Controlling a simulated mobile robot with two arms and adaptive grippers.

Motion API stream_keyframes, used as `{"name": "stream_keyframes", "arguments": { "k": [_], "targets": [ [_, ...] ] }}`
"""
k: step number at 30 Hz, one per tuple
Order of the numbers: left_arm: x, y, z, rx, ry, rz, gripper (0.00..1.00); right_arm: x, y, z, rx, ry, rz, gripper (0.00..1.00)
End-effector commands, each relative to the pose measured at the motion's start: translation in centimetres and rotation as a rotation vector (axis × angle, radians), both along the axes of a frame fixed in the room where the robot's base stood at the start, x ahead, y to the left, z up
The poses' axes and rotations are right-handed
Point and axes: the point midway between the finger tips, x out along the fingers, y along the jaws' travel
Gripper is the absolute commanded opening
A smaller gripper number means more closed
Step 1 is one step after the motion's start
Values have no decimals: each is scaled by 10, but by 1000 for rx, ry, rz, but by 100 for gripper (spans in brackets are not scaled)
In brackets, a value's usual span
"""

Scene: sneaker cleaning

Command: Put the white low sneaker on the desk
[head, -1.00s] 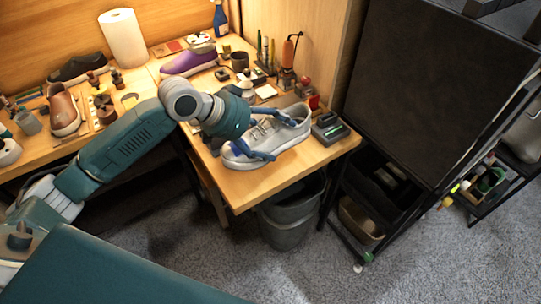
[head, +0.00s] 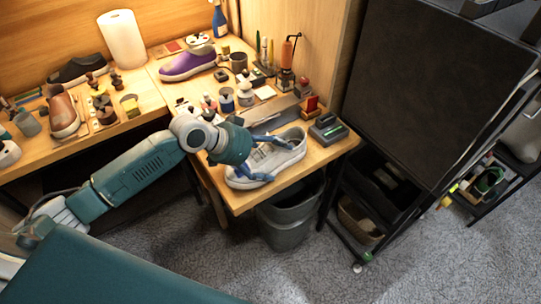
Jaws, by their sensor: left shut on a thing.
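The white low sneaker (head: 289,151) is at the front right part of the wooden desk (head: 325,157), its toe toward the lower left near the front edge. My left gripper (head: 268,160) is over the shoe from the left, its blue fingers shut on it around the lace area. The sole looks on or just above the desk top; I cannot tell whether it touches. The gripper hides part of the shoe's upper. My right gripper is not in view.
A grey-green device (head: 328,129) sits close to the shoe's right. A long grey piece (head: 270,112) lies behind it. A purple sneaker (head: 188,65), small bottles and tools fill the back. A grey bin (head: 286,222) stands below the desk's front edge, beside a black rack (head: 430,90).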

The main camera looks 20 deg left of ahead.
Motion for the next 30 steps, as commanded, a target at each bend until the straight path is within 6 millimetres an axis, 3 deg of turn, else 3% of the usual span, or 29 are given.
{"name": "stream_keyframes", "arguments": {
  "k": [1,2,4,17,30],
  "targets": [
    [0,0,-1,-1,-2,0,43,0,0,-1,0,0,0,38],
    [0,0,-2,1,1,0,87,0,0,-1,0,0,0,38],
    [0,0,-2,0,1,-1,100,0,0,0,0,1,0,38],
    [-4,4,6,1,0,1,100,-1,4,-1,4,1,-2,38],
    [-48,50,66,5,2,-1,100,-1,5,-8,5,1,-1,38]
  ]
}}
